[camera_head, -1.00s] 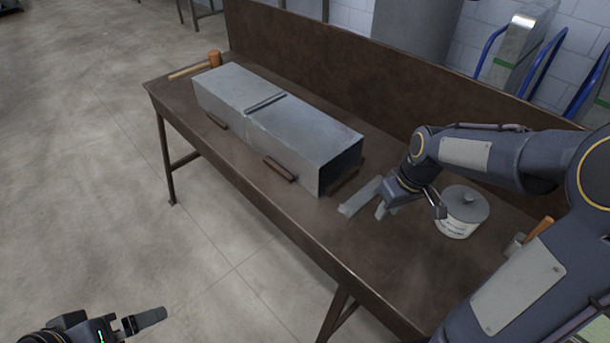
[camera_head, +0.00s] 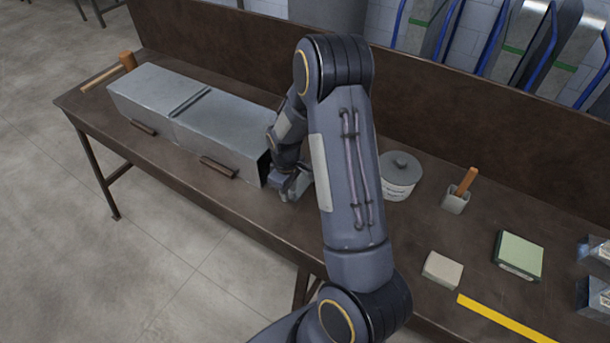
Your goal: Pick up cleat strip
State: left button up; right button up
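A grey metal duct (camera_head: 214,128) lies along the bench, with a narrow raised strip (camera_head: 190,101) across its top at the joint. My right gripper (camera_head: 290,188) is low over the bench, close beside the duct's near right end. Its fingers are small and partly covered by my own arm, so I cannot tell whether they are open or shut. The loose flat grey cleat strip is not clearly distinguishable now; the gripper and arm cover that area. I cannot tell whether it is held. My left gripper is out of view.
The brown bench (camera_head: 240,211) has a tall back panel. A lidded tub (camera_head: 398,178), a holder with an orange-handled tool (camera_head: 455,201), a beige block (camera_head: 442,270), a green box (camera_head: 518,255) and a yellow strip (camera_head: 506,319) lie right of my arm. A mallet (camera_head: 126,61) lies at far left.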

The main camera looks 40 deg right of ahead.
jog(key=shift+f, duration=0.3)
grip_shut()
jog(key=shift+r, duration=0.15)
